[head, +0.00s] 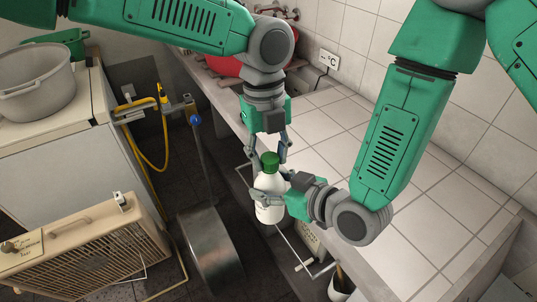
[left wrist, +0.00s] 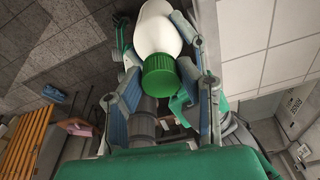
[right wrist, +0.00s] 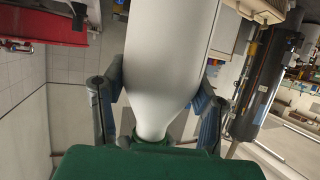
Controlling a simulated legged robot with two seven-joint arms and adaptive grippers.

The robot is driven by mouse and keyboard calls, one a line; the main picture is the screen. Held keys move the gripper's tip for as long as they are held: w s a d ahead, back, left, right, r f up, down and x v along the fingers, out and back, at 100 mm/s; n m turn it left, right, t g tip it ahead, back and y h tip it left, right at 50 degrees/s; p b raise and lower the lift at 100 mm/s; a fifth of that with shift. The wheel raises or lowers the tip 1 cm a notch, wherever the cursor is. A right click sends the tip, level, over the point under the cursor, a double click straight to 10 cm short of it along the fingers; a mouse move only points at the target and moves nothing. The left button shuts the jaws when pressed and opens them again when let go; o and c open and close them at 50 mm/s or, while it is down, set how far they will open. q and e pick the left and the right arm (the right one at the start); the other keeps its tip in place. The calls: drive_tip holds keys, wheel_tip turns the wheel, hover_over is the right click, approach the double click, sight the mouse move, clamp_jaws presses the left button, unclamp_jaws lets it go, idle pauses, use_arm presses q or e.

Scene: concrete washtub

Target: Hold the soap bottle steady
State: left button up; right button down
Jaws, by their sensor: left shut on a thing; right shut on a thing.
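The soap bottle (head: 268,212) is white with a green cap (head: 270,161) and is held roughly upright off the counter's front edge. My left gripper (head: 269,165) comes down from above, shut on the bottle's upper part, with a finger on each side. In the left wrist view the white bottle (left wrist: 157,32) and its green cap (left wrist: 160,76) lie between the fingers. My right gripper (head: 272,192) comes from the right and is shut on the bottle's body.
The tiled counter (head: 330,125) runs along the right. A red basin (head: 224,65) is at the back. A beige heater (head: 85,245) and a white appliance with a grey pot (head: 38,85) stand at left. A white container (head: 340,288) is below.

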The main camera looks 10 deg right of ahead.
use_arm(q)
drive_tip(key=m+y, duration=0.1)
drive_tip(key=m, duration=0.6)
drive_tip(key=shift+w+d, duration=0.1)
drive_tip(key=shift+d, duration=0.05)
drive_tip(key=m, duration=0.7)
drive_tip(key=shift+m+t+y, duration=0.3)
drive_tip(key=o, duration=0.7)
drive_tip(key=shift+d, duration=0.1)
